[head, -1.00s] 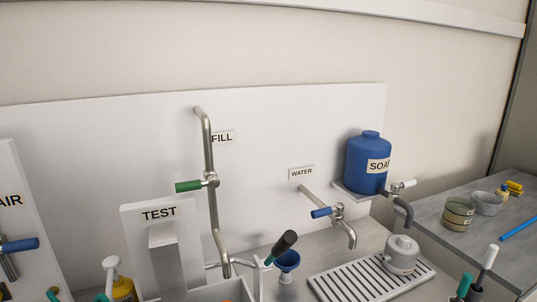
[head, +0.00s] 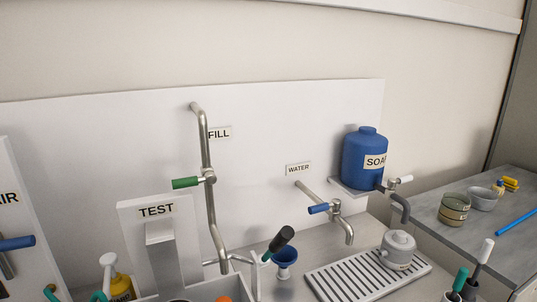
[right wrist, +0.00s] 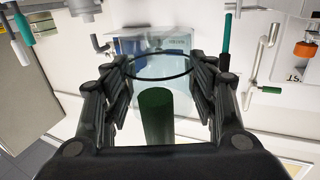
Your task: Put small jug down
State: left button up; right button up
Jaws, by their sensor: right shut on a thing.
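In the right wrist view my right gripper (right wrist: 161,92) has its fingers on both sides of a clear vessel with a black rim (right wrist: 178,72), which I take for the small jug. A dark green cylinder (right wrist: 156,117), perhaps its handle, stands between the fingers. The fingers are wide apart and shut on the vessel's sides. What is under the vessel cannot be made out. Neither gripper shows in the head view. A grey lidded pot (head: 397,250) with a label stands on the slatted drain tray (head: 337,284).
A water tap (head: 339,212) and a blue soap tank (head: 365,158) with a spout are above the counter. A fill pipe (head: 208,170) and the TEST stand (head: 158,210) are at left. A blue funnel (head: 285,258) stands left of the tray. The side counter (head: 440,244) holds bowls.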

jog(key=shift+a, duration=0.1)
jog(key=shift+w+a+r+n+g+y, duration=0.85)
jog(key=shift+w+a+n+g+y, duration=0.65)
jog(key=shift+a+n+y, duration=0.9)
jog(key=shift+w+a+r+n+g+y, duration=1)
jog(key=shift+a+n+g+y, duration=0.75)
jog(key=shift+a+y, duration=1.3)
jog(key=shift+w+a+r+n+g+y, duration=0.65)
jog(key=shift+w+a+n+g+y, duration=1.2)
jog(key=shift+a+y, duration=0.9)
